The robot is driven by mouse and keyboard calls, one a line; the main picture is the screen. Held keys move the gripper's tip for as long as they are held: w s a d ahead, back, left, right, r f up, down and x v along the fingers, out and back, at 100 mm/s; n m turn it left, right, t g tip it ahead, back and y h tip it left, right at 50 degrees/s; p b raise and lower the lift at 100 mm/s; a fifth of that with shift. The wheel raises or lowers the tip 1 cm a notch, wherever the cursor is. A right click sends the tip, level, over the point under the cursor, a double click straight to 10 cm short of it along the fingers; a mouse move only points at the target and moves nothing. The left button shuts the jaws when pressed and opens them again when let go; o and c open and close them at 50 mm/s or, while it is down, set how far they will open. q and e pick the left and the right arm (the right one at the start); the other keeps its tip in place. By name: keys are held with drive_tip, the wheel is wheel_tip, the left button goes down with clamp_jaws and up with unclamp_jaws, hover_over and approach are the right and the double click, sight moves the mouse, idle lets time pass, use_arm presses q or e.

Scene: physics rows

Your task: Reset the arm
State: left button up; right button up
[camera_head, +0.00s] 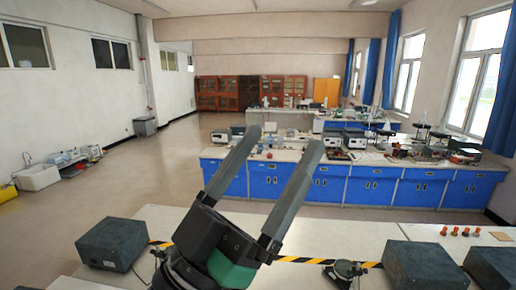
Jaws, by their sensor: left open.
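My left gripper (282,142) shows large in the middle of the head view, above the front white table (345,235). Its two long grey fingers point up and away, spread well apart, with nothing between them. Its dark wrist has a green part and comes up from the bottom edge. It covers part of the table and the blue bench behind. My right gripper is not in view.
Dark boxes stand on the front table at the left (110,245) and right (424,266). A small black round device (345,269) sits by a yellow-black strip (300,259). Small orange-red pieces (460,232) lie right.

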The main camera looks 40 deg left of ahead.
use_arm(q)
drive_tip(key=s, duration=0.1)
drive_tip(key=s+r, duration=0.1)
drive_tip(key=s+r+t+h, duration=0.1)
drive_tip(key=shift+d+r, duration=0.2)
drive_tip(key=shift+d, duration=0.15)
idle(0.8)
